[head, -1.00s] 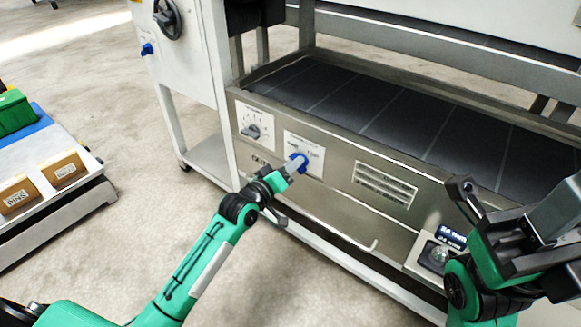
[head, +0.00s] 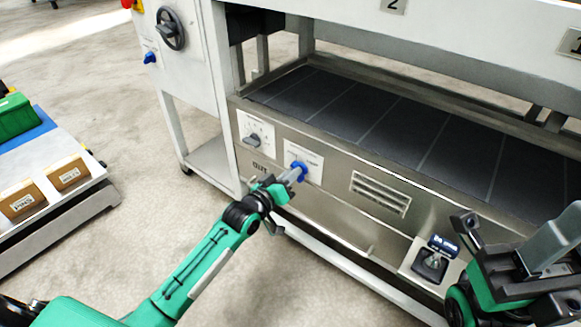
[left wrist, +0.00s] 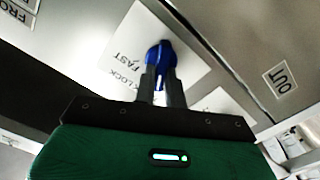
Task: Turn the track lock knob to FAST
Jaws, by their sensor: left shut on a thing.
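The track lock knob (head: 299,168) is blue and sits on a white label plate (head: 313,158) on the machine's steel front panel. My left gripper (head: 294,177) is at the knob with its fingers shut on it. In the left wrist view the blue knob (left wrist: 161,55) shows between the two fingertips, and the label beside it reads FAST and LOCK upside down. The knob's exact pointing is partly hidden by the fingers. My right gripper (head: 500,240) is at the lower right, away from the knob, with its fingers apart and nothing seen between them.
A dial (head: 253,140) sits left of the knob on the panel. A vent (head: 380,193) and a small joystick box (head: 432,260) are to the right. A dark belt bed (head: 400,125) lies above. A cart with brown boxes (head: 68,173) stands at the left.

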